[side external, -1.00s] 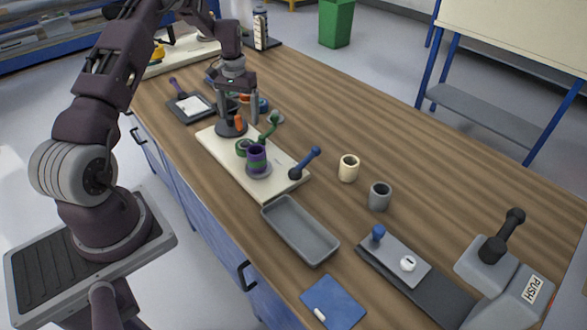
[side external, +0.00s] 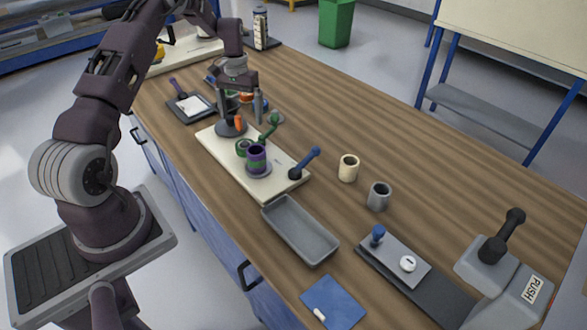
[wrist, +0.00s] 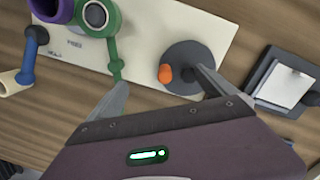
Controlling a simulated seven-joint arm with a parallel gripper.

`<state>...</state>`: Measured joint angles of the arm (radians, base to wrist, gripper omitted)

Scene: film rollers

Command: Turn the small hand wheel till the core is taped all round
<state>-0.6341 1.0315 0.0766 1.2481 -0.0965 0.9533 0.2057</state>
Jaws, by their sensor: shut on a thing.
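The small hand wheel is a dark grey disc (wrist: 195,52) with an orange knob (wrist: 165,73), on a cream board (side external: 213,143). My gripper (wrist: 162,75) is over the disc and shut on the orange knob, which lies between its fingers; the finger contact itself is not clear. It also shows in the side view (side external: 241,108). A purple core (side external: 256,153) with a green band stands upright on a grey disc at the board's near side. A green roll (side external: 242,147) stands beside it, with a green crank (side external: 269,127). How far tape goes round the core is hidden.
A blue crank lever (side external: 305,163) stands at the board's near right end. A cream cup (side external: 348,168) and grey cup (side external: 379,196) stand to the right. A grey tray (side external: 291,240) lies in front. A dark tray with a white pad (side external: 194,105) is at left.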

